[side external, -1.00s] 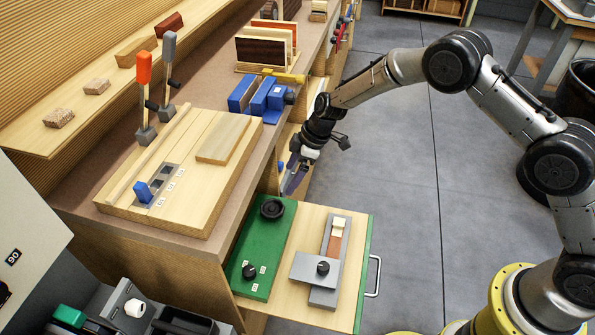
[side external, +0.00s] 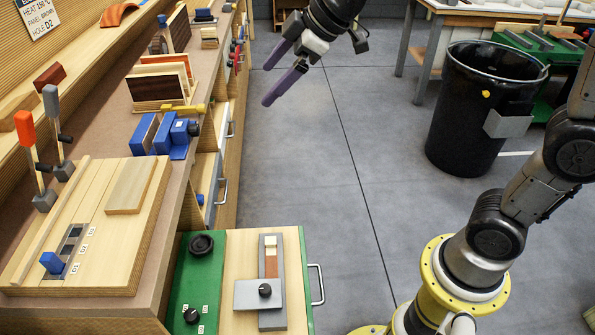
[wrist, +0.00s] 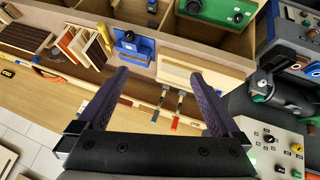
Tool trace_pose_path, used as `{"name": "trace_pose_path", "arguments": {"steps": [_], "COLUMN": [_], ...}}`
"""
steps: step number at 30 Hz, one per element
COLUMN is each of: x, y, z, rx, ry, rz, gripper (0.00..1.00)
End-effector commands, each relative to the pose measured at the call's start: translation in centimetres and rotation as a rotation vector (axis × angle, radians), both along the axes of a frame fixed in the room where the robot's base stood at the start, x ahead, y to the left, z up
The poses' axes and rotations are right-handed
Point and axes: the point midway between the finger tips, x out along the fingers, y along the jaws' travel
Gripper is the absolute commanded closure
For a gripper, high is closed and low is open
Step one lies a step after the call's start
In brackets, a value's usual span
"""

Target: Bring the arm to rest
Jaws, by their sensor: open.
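My gripper (side external: 275,78) is raised over the open grey floor in the side external view, right of the workbench and well clear of it. Its two purple fingers are spread apart with nothing between them. In the wrist view the open fingers (wrist: 158,100) point toward the bench, seen from a distance. No object is held. My arm's base stands at the lower right of the side view, and the middle of the arm runs out of that picture.
The pulled-out drawer (side external: 311,320) juts from the bench with a green board (side external: 205,270) on it. A black bin (side external: 465,125) stands at the right. A blue vise (side external: 172,135) sits at the bench edge. The floor between bench and bin is clear.

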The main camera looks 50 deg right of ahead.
Motion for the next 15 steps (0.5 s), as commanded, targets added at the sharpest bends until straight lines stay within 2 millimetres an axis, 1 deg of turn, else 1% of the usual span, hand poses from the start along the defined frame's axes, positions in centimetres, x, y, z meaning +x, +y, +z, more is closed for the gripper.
{"name": "trace_pose_path", "arguments": {"steps": [1,2,3,5,6,8,9,11,12,14,15], "x": [-2.5,-3.9,-5.8,-8.5,-10.4,-12.9,-14.6,-16.8,-18.3,-20.4,-21.7], "y": [-0.8,-1.3,-1.8,-2.6,-3.2,-3.9,-4.3,-4.9,-5.3,-5.9,-6.3], "z": [1.0,1.4,1.7,1.9,1.8,1.4,1.0,0.1,-0.5,-1.8,-2.8], "rx": [0.007,0.012,0.021,0.033,0.04,0.054,0.064,0.079,0.089,0.104,0.114], "ry": [-0.009,-0.01,-0.009,-0.004,-0.002,0.009,0.015,0.031,0.042,0.065,0.085], "rz": [-0.035,-0.059,-0.091,-0.141,-0.176,-0.231,-0.268,-0.324,-0.364,-0.427,-0.473], "gripper": [0.0,0.0,0.0,0.0,0.0,0.0,0.0,0.0,0.0,0.0,0.0]}}
